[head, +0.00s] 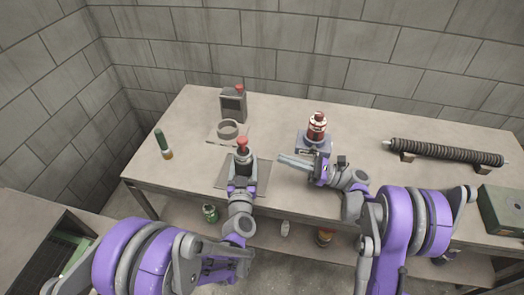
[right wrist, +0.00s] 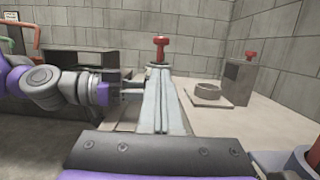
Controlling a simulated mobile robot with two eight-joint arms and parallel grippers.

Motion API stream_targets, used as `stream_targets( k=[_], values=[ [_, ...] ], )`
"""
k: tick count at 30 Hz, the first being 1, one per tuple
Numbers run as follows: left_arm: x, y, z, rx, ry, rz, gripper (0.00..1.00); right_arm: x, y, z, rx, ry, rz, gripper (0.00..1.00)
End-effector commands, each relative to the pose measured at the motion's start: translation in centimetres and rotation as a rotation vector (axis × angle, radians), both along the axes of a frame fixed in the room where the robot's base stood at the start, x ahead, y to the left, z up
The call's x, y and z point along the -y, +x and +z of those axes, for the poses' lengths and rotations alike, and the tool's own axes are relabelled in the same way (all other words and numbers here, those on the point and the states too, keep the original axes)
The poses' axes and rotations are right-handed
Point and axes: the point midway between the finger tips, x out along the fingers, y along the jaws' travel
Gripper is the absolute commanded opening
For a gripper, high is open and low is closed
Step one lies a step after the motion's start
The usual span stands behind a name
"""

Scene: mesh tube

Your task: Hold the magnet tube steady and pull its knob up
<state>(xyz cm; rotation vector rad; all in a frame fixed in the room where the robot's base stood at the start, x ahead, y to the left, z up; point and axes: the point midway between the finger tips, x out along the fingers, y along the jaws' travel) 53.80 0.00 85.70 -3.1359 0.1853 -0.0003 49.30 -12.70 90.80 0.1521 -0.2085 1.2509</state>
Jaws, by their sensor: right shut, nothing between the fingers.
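The magnet tube (head: 243,157) stands upright on a dark flat plate near the table's front edge, its red knob (head: 242,143) on top. My left gripper (head: 241,169) is at the tube from the front; whether its fingers are closed around it is hidden. My right gripper (head: 282,160) is shut and empty to the right of the tube, pointing left towards it. In the right wrist view the shut fingers (right wrist: 164,100) hide the tube's body, and the red knob (right wrist: 161,48) shows above their tips. My left gripper (right wrist: 130,90) comes in there from the left.
A red-and-white bottle (head: 316,126) on a grey stand is behind my right gripper. A ring on a plate (head: 228,130) and a grey box (head: 233,105) stand behind the tube. A green cylinder (head: 162,143) is left, a ribbed rod (head: 445,152) right.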

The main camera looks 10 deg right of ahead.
Motion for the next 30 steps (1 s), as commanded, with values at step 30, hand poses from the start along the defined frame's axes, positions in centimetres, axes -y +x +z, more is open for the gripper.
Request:
stream_targets(
  k=[30],
  values=[
    [0.0,0.0,0.0,0.0,0.0,0.0,0.0,-9.0,2.8,2.4,0.002,0.004,-0.001,0.0]
  ],
)
